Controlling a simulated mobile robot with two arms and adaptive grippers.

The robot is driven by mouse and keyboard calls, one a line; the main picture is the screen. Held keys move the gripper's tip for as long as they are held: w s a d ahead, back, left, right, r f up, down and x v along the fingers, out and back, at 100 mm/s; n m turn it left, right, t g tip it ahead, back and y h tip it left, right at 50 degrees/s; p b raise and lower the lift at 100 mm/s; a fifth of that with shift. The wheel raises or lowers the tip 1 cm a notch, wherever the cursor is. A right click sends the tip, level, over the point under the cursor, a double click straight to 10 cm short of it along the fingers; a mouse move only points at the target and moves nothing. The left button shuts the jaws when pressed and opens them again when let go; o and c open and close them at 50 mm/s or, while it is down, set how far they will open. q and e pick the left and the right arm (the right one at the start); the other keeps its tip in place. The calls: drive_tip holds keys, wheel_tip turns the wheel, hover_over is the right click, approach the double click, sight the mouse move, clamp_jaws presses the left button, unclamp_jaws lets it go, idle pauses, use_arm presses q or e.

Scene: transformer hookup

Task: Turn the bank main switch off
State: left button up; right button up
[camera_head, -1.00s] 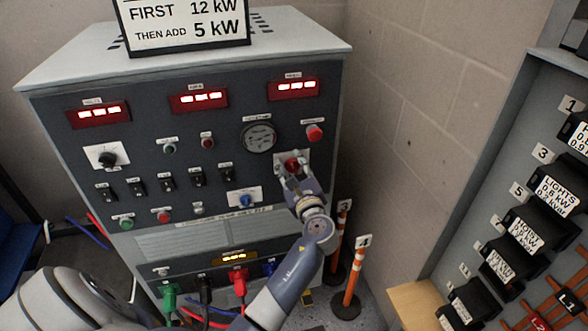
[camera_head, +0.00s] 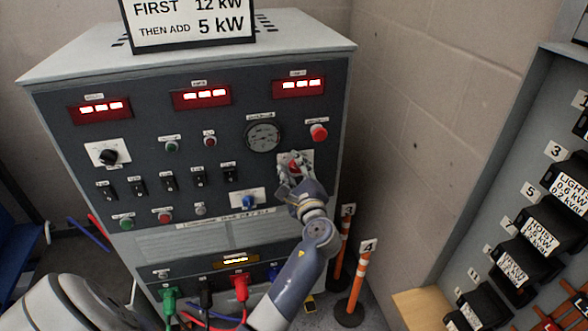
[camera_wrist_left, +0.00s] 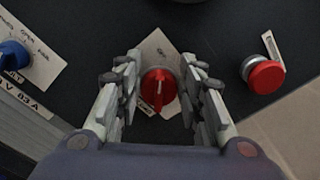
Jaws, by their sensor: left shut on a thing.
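The red rotary switch (camera_head: 292,165) sits on a pale square plate at the right of the dark panel, below the round gauge. I take it for the bank main switch; its label is too small to read. My left gripper (camera_head: 294,172) is at it from below right, partly covering it in the head view. In the left wrist view the red knob (camera_wrist_left: 158,88) lies between the two fingers of the left gripper (camera_wrist_left: 160,95). My right gripper does not show.
Plugged cables run along the panel's bottom. Orange posts (camera_head: 357,280) stand on the floor at right, near a labelled board.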

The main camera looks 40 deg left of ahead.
use_arm(q)
drive_tip(key=o, duration=1)
drive_tip(key=shift+o, duration=0.2)
drive_tip(key=v, duration=1.2)
